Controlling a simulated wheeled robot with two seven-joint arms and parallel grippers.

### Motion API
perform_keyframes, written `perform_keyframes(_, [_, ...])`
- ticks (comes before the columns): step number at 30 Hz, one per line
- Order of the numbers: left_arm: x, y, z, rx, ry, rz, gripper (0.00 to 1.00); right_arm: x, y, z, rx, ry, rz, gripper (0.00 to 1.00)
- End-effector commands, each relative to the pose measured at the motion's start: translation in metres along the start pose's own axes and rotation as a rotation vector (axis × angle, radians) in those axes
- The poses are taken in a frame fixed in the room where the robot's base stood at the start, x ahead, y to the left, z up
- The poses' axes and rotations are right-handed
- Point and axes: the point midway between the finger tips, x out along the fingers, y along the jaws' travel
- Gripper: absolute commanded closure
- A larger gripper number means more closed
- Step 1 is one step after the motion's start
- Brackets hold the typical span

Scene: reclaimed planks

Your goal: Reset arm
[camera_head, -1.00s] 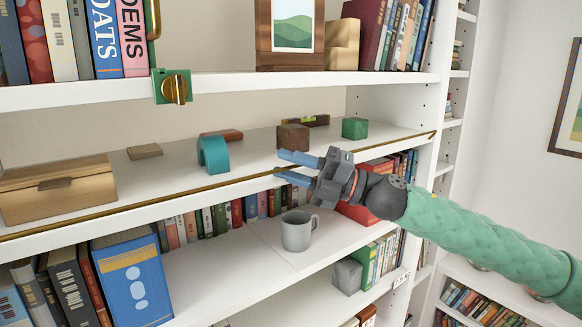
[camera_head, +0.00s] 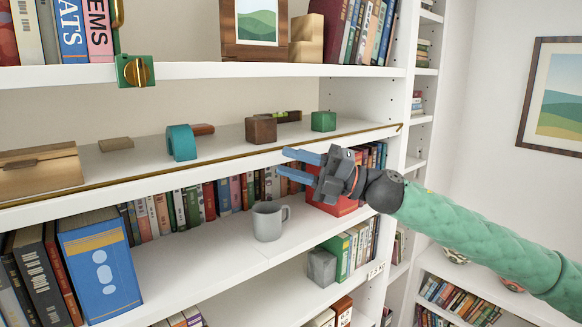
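My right gripper (camera_head: 298,165) has blue fingers and a grey body, with a green sleeved arm coming in from the right. Its fingers are apart and nothing is between them. It is in front of the shelf unit, just below the front edge of the middle shelf (camera_head: 225,162) in the picture. A brown cube (camera_head: 262,130) and a green cube (camera_head: 323,121) stand on that shelf behind it. My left gripper is not in the head view.
A brass rail (camera_head: 210,164) runs along the middle shelf's edge. A teal arch (camera_head: 182,142) and a wooden box (camera_head: 40,172) stand on that shelf. A grey mug (camera_head: 268,221) and a grey cube (camera_head: 322,267) are below. Books fill several shelves.

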Motion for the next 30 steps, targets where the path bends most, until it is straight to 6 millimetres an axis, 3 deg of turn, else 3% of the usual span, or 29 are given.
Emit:
perform_keyframes(9, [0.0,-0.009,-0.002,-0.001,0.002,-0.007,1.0,0.0,-0.001,0.0,0.003,-0.003,0.002,0.69])
perform_keyframes(13, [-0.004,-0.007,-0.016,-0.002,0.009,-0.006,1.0,0.002,-0.01,-0.002,0.035,-0.034,0.02,0.69])
perform_keyframes(20, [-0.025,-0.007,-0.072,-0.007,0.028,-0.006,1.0,0.004,-0.043,-0.005,0.17,-0.185,0.09,0.69])
perform_keyframes(30, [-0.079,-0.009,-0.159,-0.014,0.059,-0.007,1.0,-0.014,-0.102,-0.009,0.408,-0.463,0.168,0.69])
